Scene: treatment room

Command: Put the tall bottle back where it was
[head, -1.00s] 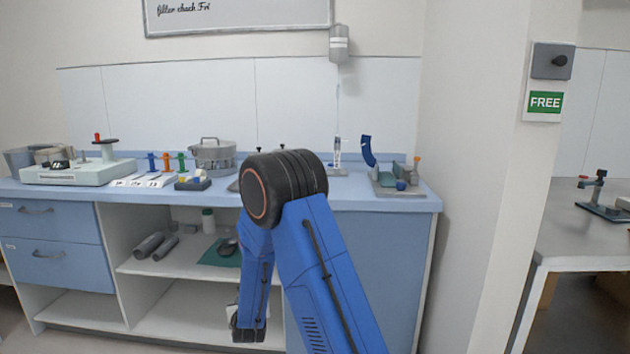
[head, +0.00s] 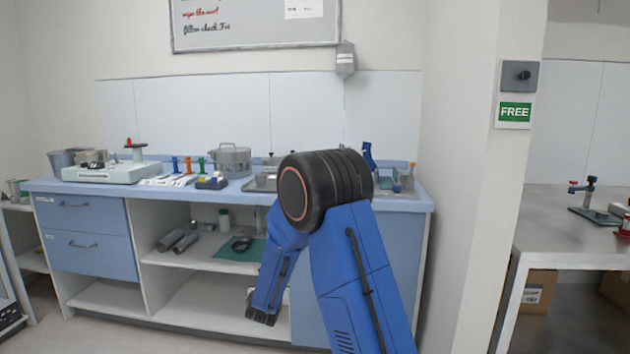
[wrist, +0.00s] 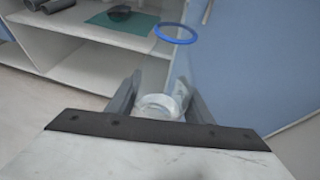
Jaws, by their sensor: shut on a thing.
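My gripper (wrist: 163,97) is shut on a clear, see-through vessel (wrist: 158,106) with a pale round end between the jaws. A blue ring (wrist: 175,33) shows beyond the jaws and seems to belong to this vessel. I cannot tell for sure that it is the tall bottle. In the head view my gripper (head: 262,314) hangs low in front of the cabinet's open shelves, and what it holds cannot be made out there. My arm hides part of the worktop.
The blue worktop (head: 110,187) carries a pale green device (head: 105,173), coloured pegs, a steel pot (head: 231,160) and a tray. A dark object lies on a green mat (head: 232,254) on the shelf, beside grey cylinders (head: 172,241). A wall corner and grey table (head: 560,230) stand right.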

